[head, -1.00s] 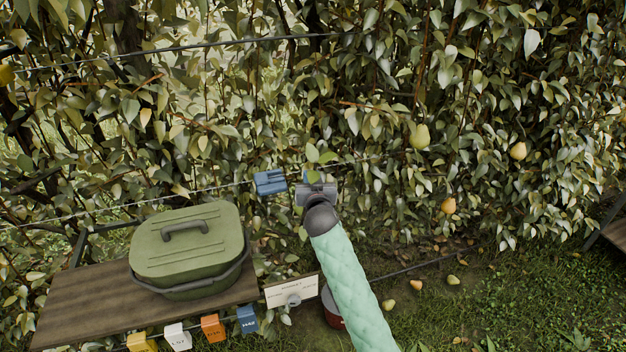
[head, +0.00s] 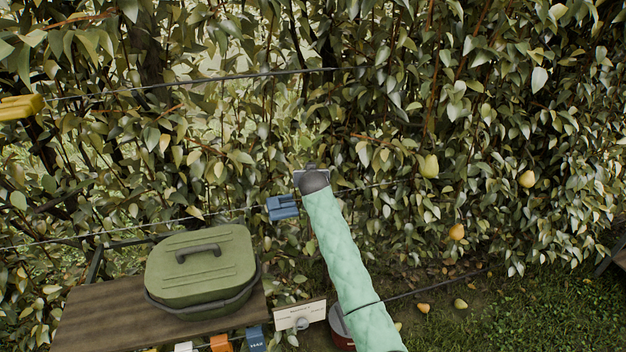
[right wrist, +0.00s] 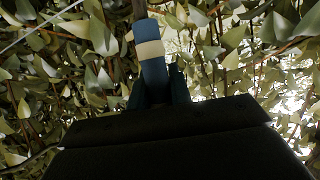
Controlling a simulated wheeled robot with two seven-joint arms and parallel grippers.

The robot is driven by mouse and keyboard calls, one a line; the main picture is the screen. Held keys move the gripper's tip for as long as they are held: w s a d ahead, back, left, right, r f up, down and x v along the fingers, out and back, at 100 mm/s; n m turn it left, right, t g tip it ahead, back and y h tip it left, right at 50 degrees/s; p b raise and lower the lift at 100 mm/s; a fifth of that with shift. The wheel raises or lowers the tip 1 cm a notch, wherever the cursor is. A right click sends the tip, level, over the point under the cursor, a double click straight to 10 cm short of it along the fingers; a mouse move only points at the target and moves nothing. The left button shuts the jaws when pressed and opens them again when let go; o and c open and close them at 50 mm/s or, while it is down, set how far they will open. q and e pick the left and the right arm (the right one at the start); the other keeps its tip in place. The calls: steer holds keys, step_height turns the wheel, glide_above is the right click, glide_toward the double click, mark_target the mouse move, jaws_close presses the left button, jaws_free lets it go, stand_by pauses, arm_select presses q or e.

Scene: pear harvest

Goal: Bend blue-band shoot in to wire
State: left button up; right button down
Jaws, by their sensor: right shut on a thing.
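My right gripper (head: 308,168) is at the end of the mint-sleeved arm, among the leaves just above the lower wire (head: 230,213). In the right wrist view, the blue-band shoot (right wrist: 151,62) stands upright between the fingers of the gripper (right wrist: 158,88), which are shut on it. Its blue wrapping carries a pale cream stripe. In the head view the shoot is hidden by the gripper and foliage. A blue clip (head: 282,207) sits on the lower wire, just below and left of the gripper. My left gripper is not in view.
An upper wire (head: 200,83) crosses the foliage, with a yellow clip (head: 22,107) at left. A lidded green box (head: 205,265) stands on a wooden bench (head: 105,318). Pears (head: 429,166) hang at right. Grass (head: 540,310) is open at lower right.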

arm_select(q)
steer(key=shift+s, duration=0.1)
arm_select(e)
steer(key=shift+w+a+r, duration=0.1)
steer(key=shift+w+a, duration=0.05)
steer(key=shift+w, duration=0.55)
steer(key=c, duration=1.3)
jaws_free()
steer(key=shift+w+a, duration=0.1)
steer(key=shift+w, duration=0.05)
arm_select(q)
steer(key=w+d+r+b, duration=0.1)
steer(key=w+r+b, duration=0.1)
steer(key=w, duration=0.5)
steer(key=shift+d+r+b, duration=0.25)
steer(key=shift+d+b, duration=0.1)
steer(key=shift+b, duration=0.3)
arm_select(e)
steer(key=shift+v, duration=3.7)
